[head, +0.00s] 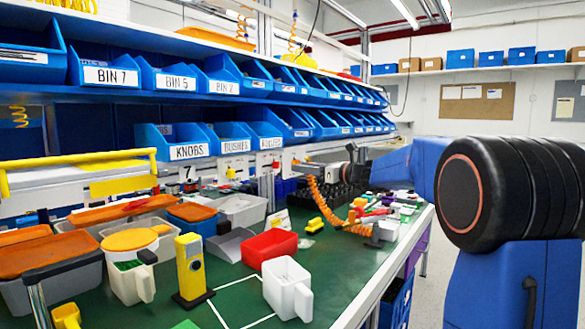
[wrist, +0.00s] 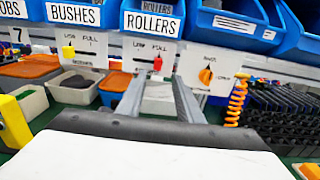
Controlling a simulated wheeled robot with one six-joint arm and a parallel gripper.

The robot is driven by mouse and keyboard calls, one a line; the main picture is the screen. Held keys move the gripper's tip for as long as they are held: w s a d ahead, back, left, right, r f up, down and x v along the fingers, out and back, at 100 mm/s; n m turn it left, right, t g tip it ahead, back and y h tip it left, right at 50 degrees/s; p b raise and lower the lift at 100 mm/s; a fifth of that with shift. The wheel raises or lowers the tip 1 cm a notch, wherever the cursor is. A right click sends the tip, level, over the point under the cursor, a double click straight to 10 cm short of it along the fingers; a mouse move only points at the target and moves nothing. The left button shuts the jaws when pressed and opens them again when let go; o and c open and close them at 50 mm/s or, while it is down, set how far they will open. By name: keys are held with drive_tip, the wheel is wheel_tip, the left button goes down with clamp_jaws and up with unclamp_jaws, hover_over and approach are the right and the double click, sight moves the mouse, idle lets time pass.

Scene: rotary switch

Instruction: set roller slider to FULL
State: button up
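The roller slider is a red knob (wrist: 157,63) on a white panel (wrist: 143,54) below the ROLLERS bin label in the wrist view. LOW and FULL are printed above it. The knob sits toward the FULL side, roughly under that word. My gripper (wrist: 160,77) is open, with its two grey fingers apart and pointing at the panel. The knob appears between the fingertips in the picture; I cannot tell whether they reach around it. In the head view my gripper (head: 303,162) is small, in front of the shelf.
A yellow slider (wrist: 68,52) is on the BUSHES panel to the left, and an orange rotary knob (wrist: 206,75) is close on the right. An orange coiled hose (wrist: 236,101) hangs beyond it. Blue bins overhang above. A red bin (head: 269,248) and white container (head: 287,289) stand on the green bench.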

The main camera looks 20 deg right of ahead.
drive_tip(key=v, duration=0.8)
drive_tip(key=shift+s+d, duration=0.1)
drive_tip(key=shift+d, duration=0.05)
